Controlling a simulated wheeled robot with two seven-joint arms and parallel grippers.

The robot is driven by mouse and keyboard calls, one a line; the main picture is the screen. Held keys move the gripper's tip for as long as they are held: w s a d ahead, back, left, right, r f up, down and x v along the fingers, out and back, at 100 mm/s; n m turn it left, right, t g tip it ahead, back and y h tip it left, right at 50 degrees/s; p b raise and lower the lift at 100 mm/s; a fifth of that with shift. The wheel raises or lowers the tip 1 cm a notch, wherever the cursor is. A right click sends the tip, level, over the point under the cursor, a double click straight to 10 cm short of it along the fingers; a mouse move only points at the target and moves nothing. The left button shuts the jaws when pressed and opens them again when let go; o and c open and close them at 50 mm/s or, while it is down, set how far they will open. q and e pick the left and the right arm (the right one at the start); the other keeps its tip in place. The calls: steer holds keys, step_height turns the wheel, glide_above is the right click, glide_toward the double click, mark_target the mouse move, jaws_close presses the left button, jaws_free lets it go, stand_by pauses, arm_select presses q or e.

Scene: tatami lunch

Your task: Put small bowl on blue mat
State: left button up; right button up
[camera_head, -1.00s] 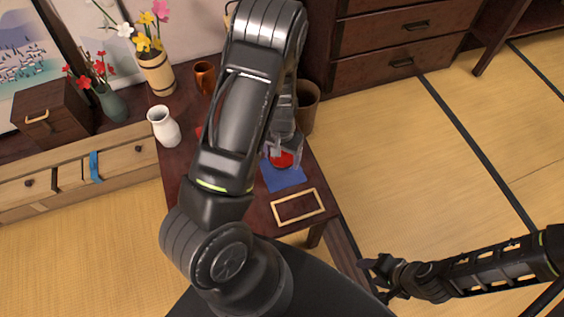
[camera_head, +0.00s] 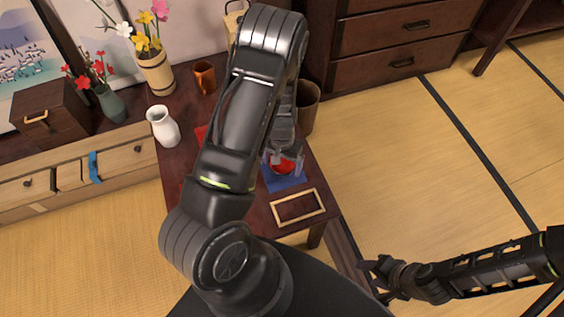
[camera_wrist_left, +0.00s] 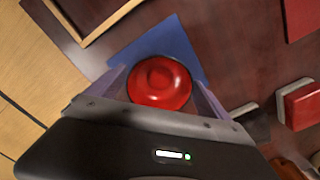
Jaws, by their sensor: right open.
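The small red bowl (camera_head: 284,167) is over the blue mat (camera_head: 291,183), near the right edge of the dark table. In the left wrist view the bowl (camera_wrist_left: 160,82) is between the two fingers, with the blue mat (camera_wrist_left: 166,41) behind it. My left gripper (camera_head: 284,160) has one finger on each side of the bowl, and both look close against its sides. Whether the bowl's base touches the mat is hidden. My right gripper (camera_head: 375,272) is open and empty over the floor at lower right, away from the table.
A light wooden frame (camera_head: 298,207) lies on the table in front of the mat. A white vase (camera_head: 163,127) and a copper mug (camera_head: 204,77) stand to the left and back. A brown bin (camera_head: 307,106) is beyond the table's right edge. The tatami floor at right is clear.

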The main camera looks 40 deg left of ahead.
mark_target(282, 168)
arm_select(q)
steer(key=shift+o, duration=0.7)
steer(key=shift+r, duration=0.2)
step_height(282, 168, up, 12)
steer(key=p, duration=0.2)
stand_by(0.4)
